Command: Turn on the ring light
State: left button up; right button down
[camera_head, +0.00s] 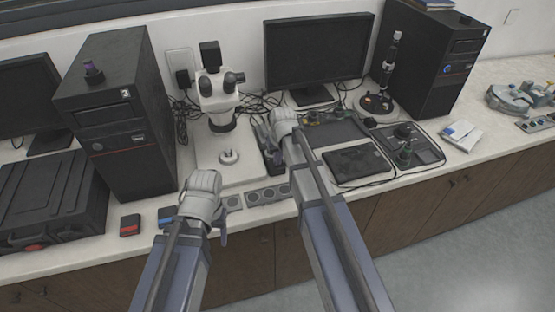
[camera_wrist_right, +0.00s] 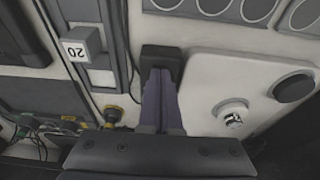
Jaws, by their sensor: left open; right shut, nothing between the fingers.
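The microscope (camera_head: 218,95) stands upright on its white base at the back of the bench. A dark ring (camera_head: 222,121), possibly the ring light, sits under its head; I cannot tell whether it is lit. My right gripper (camera_head: 266,135) is to the right of the microscope, above a dark narrow box (camera_head: 273,158). My left gripper (camera_head: 222,232) is open and empty near the bench's front edge.
A monitor (camera_head: 318,52) stands behind, with cables around it. A grey strip with round pads (camera_head: 267,194) lies at the front edge. A black tablet-like panel (camera_head: 356,163) lies to the right.

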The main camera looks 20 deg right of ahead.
jog(key=shift+s+f+b, duration=0.2)
jog(key=shift+f+b, duration=0.25)
jog(key=shift+b, duration=0.05)
jog(key=shift+r, duration=0.2)
jog(key=shift+w, duration=0.1)
jog(key=shift+w+r+p, duration=0.25)
jog(key=shift+w+p, duration=0.2)
jog(key=shift+w, duration=0.25)
